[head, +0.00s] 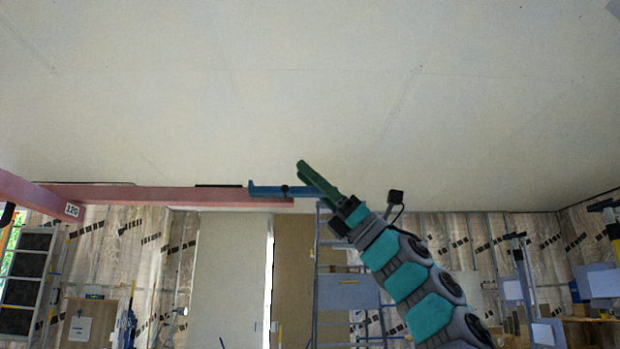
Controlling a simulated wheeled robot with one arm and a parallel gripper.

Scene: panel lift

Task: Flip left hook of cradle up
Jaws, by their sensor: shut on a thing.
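A blue hook piece (268,189) lies along a pinkish-red beam (170,194) of the cradle, near the beam's right end. Its left end has a short upturned tip. My gripper (301,169) has dark green fingers that reach up and left across the right part of the blue piece. The fingers are close together and shut on it. The fingers hide part of the piece's right end. A second beam comes in from the left and meets the first near a "120" label (72,210).
A large pale ceiling panel (300,80) fills the space above. A blue-grey ladder (345,290) stands behind my arm, and another ladder (30,280) stands at far left. Stands with panels (525,285) are at right. Patterned walls close off the back.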

